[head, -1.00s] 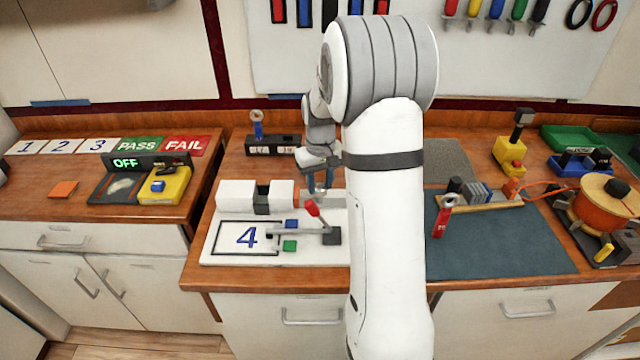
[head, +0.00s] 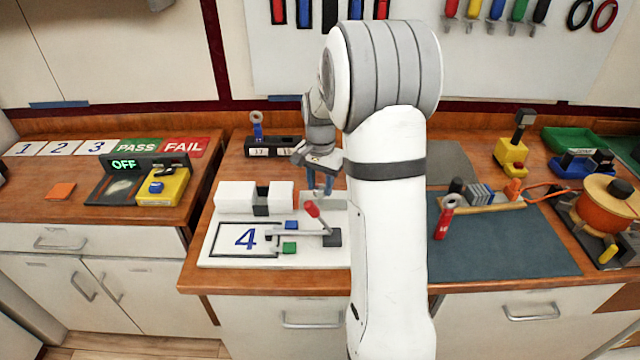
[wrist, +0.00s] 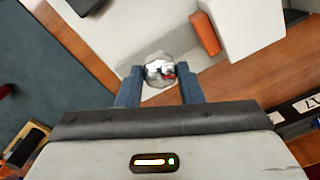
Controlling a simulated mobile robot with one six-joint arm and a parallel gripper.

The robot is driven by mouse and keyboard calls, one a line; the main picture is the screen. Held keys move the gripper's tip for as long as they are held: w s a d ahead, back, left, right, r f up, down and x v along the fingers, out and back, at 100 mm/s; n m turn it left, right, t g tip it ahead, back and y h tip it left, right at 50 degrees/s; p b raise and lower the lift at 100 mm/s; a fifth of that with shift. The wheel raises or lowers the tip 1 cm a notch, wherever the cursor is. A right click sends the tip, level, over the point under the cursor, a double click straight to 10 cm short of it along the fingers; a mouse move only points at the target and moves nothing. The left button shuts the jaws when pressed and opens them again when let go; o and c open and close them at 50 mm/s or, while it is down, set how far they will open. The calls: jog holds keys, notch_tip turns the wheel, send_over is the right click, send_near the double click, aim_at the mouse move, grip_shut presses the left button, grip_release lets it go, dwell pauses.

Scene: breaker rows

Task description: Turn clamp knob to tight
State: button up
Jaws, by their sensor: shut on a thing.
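The clamp knob (wrist: 160,70) is a shiny, rounded metal knob in the wrist view. My gripper (wrist: 160,88) is shut on it, with one blue finger on each side. In the head view my gripper (head: 322,186) points down at the back right of the white fixture board (head: 225,259); the knob is too small or hidden to make out there. A white block (head: 236,196) with a dark middle and an orange piece (wrist: 205,33) at its end lies beside the gripper.
A red-handled lever (head: 312,209) stands on the board just in front of my gripper. My arm hides the board's right side.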

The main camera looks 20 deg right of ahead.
aim_at(320, 186)
jog(key=shift+m, duration=0.6)
jog(key=shift+r+m, duration=0.1)
jog(key=shift+m, duration=0.2)
jog(key=o, duration=1)
jog(key=shift+c, duration=0.2)
notch_tip(320, 186, up, 8)
jog(key=shift+f, duration=0.15)
